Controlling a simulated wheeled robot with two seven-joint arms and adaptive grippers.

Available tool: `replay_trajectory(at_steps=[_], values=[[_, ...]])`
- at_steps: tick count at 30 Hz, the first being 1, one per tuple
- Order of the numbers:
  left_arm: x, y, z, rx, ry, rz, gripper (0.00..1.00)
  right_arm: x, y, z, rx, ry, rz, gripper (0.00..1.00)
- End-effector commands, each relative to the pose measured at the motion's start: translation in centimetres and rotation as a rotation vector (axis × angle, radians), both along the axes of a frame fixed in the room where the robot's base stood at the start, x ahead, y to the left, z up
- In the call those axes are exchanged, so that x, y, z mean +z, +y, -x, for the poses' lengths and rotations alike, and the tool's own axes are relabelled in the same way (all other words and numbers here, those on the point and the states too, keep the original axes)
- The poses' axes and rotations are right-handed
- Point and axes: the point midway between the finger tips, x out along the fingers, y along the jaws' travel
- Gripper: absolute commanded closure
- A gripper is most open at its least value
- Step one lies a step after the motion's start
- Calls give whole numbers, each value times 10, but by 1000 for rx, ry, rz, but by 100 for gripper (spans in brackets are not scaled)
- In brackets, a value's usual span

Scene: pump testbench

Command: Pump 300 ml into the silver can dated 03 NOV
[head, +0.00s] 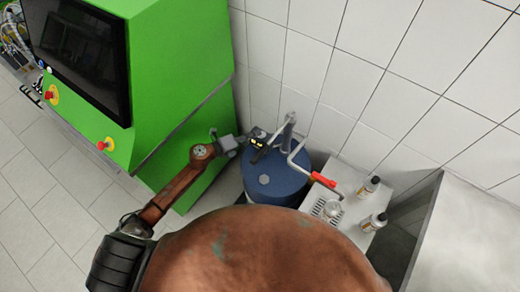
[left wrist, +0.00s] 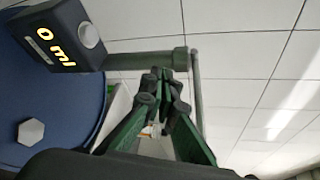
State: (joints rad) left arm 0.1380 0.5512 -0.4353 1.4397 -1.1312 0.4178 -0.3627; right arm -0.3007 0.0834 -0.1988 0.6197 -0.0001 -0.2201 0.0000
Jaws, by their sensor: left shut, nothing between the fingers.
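A blue drum (head: 275,178) stands in the corner with a pump on top. The pump's meter (head: 258,141) reads 0 ml in the left wrist view (left wrist: 62,38). A grey bar (left wrist: 150,59) runs beside the meter. A bent spout with a red part (head: 325,180) reaches over a perforated tray. Two small containers with labels, one farther back (head: 369,186) and one nearer (head: 374,222), stand right of the spout; their dates are unreadable. My left gripper (head: 243,140) is beside the meter; in the left wrist view its fingers (left wrist: 165,92) are shut and empty, close to the bar.
A green machine (head: 175,70) with a dark screen fills the left. White tiled walls stand behind the drum. A grey cabinet (head: 465,240) stands at the right.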

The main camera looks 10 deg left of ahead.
Motion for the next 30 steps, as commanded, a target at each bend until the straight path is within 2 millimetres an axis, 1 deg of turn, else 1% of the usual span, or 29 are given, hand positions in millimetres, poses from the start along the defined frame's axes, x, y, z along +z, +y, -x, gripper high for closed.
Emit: replay_trajectory(at_steps=[1,3,5,6,7,8,9,11,12,15,19,23,30], values=[[33,-16,4,-81,-70,-68,100,12,0,-2,0,-3,0,70],[64,-38,16,-199,-165,-171,100,22,0,-3,0,-5,-1,70],[91,-56,28,-308,-257,-277,100,31,0,-4,0,-7,0,70],[108,-67,39,-390,-325,-359,100,39,0,-5,0,-8,0,70],[121,-75,48,-454,-379,-428,100,45,1,-6,0,-9,-1,70],[133,-81,58,-524,-438,-508,100,52,1,-6,0,-10,-1,70],[149,-87,72,-623,-523,-628,100,62,1,-7,0,-11,-1,70],[165,-89,89,-759,-635,-809,100,76,3,-8,0,-13,-3,70],[172,-86,98,-832,-697,-921,100,83,3,-9,0,-14,-4,70],[184,-72,108,-971,-813,-1158,100,96,5,-10,0,-15,-5,70],[193,-54,111,-1067,-890,-1355,100,105,5,-10,0,-16,-5,70],[195,-46,111,-1098,-915,-1428,100,107,5,-10,0,-16,-5,70],[194,-46,110,-1098,-916,-1432,100,106,5,-10,0,-15,-6,70]])
